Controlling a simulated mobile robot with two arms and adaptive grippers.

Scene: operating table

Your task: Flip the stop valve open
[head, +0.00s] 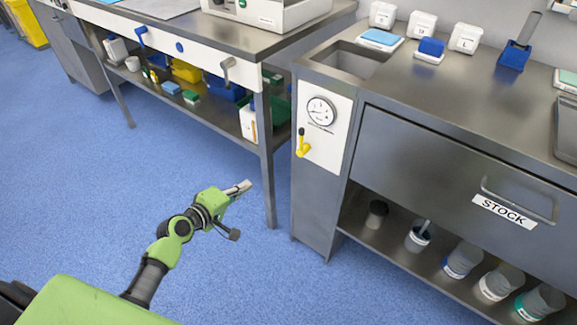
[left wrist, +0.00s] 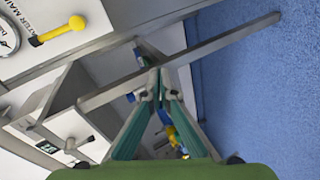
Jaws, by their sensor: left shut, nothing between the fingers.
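The stop valve's yellow lever (head: 303,148) is on the white panel (head: 328,152) of the steel cabinet, below a round gauge (head: 320,111). It points downward from its dark pivot. The yellow lever also shows at the upper left of the left wrist view (left wrist: 62,31). My left gripper (head: 244,187) is shut and empty, over the blue floor, to the left of and lower in the picture than the lever, apart from it. Its closed fingertips (left wrist: 158,88) show in the left wrist view. My right gripper is not in view.
A steel table (head: 234,36) at the upper left has a grey handle (head: 228,70) and a blue handle (head: 141,36) on its front. Its leg stands behind my gripper. The STOCK drawer (head: 440,170) is right of the panel, above a shelf of containers. Blue floor (head: 70,160) is clear.

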